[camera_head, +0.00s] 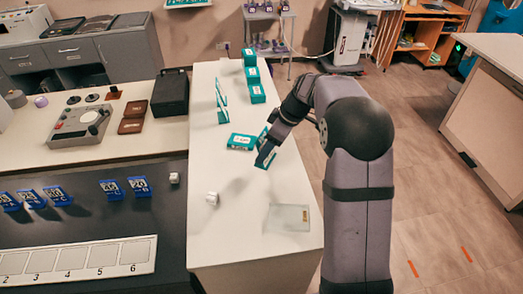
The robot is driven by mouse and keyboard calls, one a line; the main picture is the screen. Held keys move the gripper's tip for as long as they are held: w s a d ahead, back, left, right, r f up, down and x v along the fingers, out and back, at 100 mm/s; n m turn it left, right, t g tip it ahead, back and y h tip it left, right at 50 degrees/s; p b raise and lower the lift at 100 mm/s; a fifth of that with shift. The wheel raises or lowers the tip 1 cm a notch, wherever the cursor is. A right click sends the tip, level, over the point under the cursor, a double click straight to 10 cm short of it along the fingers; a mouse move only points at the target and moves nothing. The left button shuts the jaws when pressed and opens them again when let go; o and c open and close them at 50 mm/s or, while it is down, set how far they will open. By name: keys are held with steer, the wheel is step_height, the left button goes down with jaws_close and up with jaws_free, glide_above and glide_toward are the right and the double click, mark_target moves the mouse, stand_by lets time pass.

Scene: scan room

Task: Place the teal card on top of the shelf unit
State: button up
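Several teal-and-white pieces are on the white counter (215,255); which one is the teal card I cannot tell. One teal piece (241,142) lies flat just left of my gripper. Another teal piece (264,164) shows at my fingertips, partly hidden by them. My gripper (264,154) points down over the counter; at this size I cannot tell whether its fingers are open or closed on that piece. Two shelf units show at the back: a small grey rack (268,17) with items on it, and an orange-brown wooden unit (433,18) farther right.
Teal boxes (257,93) stand along the counter's far part, with thin upright teal pieces (221,97) beside them. A small white cube (212,198) and a clear plate (287,218) lie nearer. A dark table (90,225) with blue tags stands left. Open floor lies right.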

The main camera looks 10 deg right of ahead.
mark_target(270, 159)
steer(key=shift+f+p, duration=0.9)
steer(key=shift+f, duration=2.45)
steer(key=shift+f, duration=0.1)
steer(key=o, duration=1)
steer(key=shift+o, duration=0.2)
steer(key=b+v, duration=0.3)
steer(key=v, duration=0.9)
